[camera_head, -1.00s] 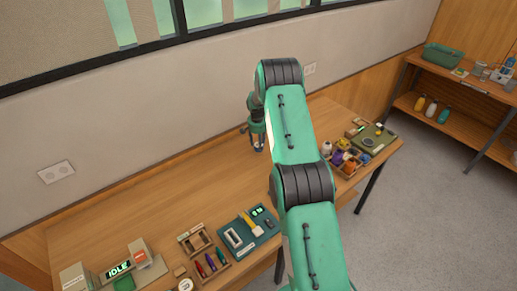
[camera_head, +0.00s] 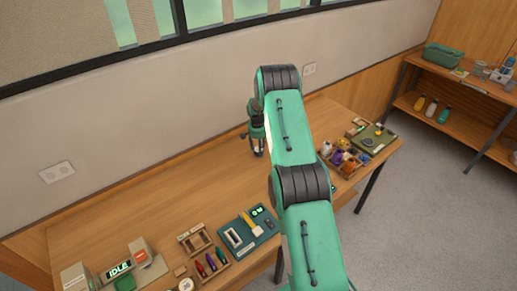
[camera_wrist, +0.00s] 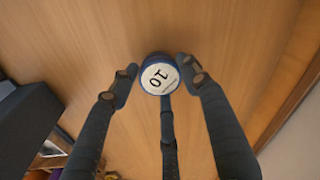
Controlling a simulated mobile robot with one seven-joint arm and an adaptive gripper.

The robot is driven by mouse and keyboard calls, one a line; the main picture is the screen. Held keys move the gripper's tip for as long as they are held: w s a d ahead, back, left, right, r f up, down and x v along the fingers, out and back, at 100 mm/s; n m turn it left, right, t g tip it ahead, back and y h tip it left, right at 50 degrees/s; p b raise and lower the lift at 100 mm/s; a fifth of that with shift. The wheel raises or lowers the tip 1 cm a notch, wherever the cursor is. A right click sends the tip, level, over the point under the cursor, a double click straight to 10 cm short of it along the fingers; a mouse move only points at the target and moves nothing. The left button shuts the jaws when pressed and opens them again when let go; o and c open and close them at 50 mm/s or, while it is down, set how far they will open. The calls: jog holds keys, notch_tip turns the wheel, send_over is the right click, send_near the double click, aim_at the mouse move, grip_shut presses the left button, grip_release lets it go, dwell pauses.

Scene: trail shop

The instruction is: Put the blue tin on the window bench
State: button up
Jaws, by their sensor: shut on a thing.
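The blue tin (camera_wrist: 157,88) has a white top marked 10 and a blue rim. In the wrist view it sits between the fingertips of my gripper (camera_wrist: 158,78), which is shut on it. In the head view my gripper (camera_head: 258,150) points down over the back of the long wooden bench (camera_head: 150,205) under the window. The tin is too small and covered to make out there. I cannot tell whether it touches the wood.
A teal tray (camera_head: 238,236), a box of markers (camera_head: 210,266) and a sign reading IDLE (camera_head: 119,270) line the front left. A box of coloured items (camera_head: 342,158) and a green board (camera_head: 376,137) stand right. The bench's middle is clear.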

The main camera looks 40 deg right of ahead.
jog(key=shift+f, duration=0.15)
jog(key=o, duration=1.1)
jog(key=shift+o, duration=0.2)
notch_tip(320, 180, up, 12)
jog(key=a, duration=0.1)
jog(key=shift+s+b, duration=0.35)
jog(key=shift+s, duration=0.1)
jog(key=shift+a, duration=0.1)
jog(key=shift+r, duration=0.2)
